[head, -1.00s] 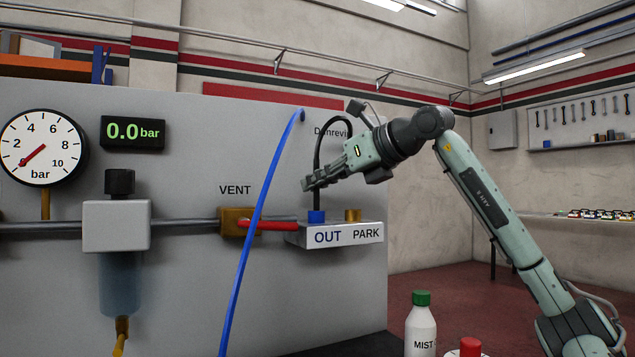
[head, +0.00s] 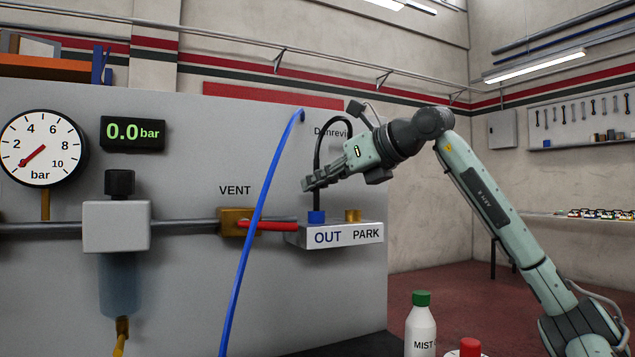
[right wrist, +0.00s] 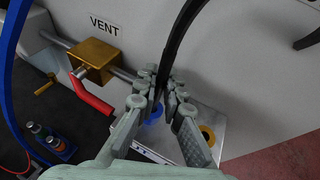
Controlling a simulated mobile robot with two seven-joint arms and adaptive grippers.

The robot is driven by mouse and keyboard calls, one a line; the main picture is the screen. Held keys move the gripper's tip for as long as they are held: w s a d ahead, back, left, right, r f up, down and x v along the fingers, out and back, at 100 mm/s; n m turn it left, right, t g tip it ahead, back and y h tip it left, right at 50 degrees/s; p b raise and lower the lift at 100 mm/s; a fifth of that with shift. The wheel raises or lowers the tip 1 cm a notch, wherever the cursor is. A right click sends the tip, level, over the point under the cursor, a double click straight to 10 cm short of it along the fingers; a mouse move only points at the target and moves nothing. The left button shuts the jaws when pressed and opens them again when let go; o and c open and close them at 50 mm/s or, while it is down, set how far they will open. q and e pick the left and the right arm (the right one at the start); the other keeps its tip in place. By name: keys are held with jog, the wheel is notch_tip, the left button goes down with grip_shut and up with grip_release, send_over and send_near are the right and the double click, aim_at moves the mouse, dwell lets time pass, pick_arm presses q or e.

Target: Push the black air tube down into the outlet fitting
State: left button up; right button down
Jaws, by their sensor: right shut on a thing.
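The black air tube (head: 317,147) arches down from the panel, and its lower end runs to the blue outlet fitting (head: 316,217) on the block marked OUT. My right gripper (head: 308,185) is shut on the tube a little above this fitting. In the right wrist view the tube (right wrist: 176,42) passes between the fingers (right wrist: 162,93), with the blue fitting (right wrist: 154,114) just beyond them. The fingers hide part of the tube's lower end, so I cannot tell how deep it sits. My left gripper is not in view.
A brass PARK fitting (head: 353,215) stands right of the outlet. The gauge (head: 40,147) needle is low; the display (head: 132,133) reads 0.0 bar. A white bottle (head: 421,325) stands at lower right.

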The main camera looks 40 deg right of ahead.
jog(key=shift+f+b, duration=0.45)
jog(key=shift+f, duration=0.15)
dwell(0.4)
jog(key=c, duration=1.6)
grip_release()
jog(key=shift+r, duration=0.1)
jog(key=shift+o, duration=0.2)
jog(key=shift+s, duration=0.1)
jog(key=v, duration=1.1)
jog(key=shift+s, duration=0.4)
jog(key=shift+r, duration=0.15)
